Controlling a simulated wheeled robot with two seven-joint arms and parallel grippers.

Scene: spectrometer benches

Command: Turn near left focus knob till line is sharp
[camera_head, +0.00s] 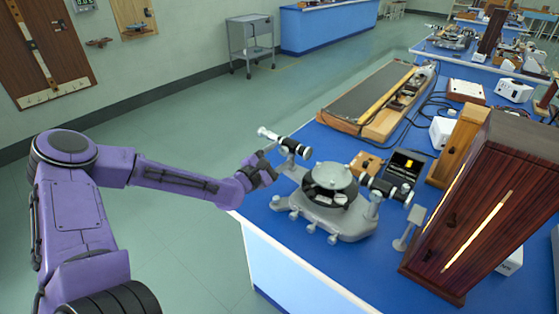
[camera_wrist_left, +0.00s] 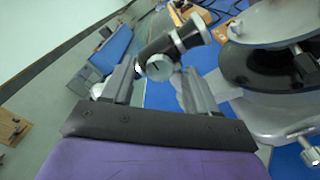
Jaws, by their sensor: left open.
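The grey spectrometer (camera_head: 330,200) stands on the blue bench, with a round table in its middle. Its near left telescope (camera_head: 285,143) is a black tube with silver rings, sticking out over the bench's left edge. In the left wrist view the telescope (camera_wrist_left: 178,42) carries a round silver focus knob (camera_wrist_left: 160,68) with a dark mark on its face. My left gripper (camera_head: 268,162) is at the telescope; in the wrist view its open fingers (camera_wrist_left: 160,74) stand on either side of the knob. I cannot tell whether they touch it. A dark screen (camera_head: 408,162) shows a short, thick yellow bar.
A tall dark wooden box (camera_head: 490,200) with a glowing slit stands right of the spectrometer. A small stand (camera_head: 409,228) is between them. A long wooden tray (camera_head: 375,97) and cables lie behind. The floor left of the bench is clear.

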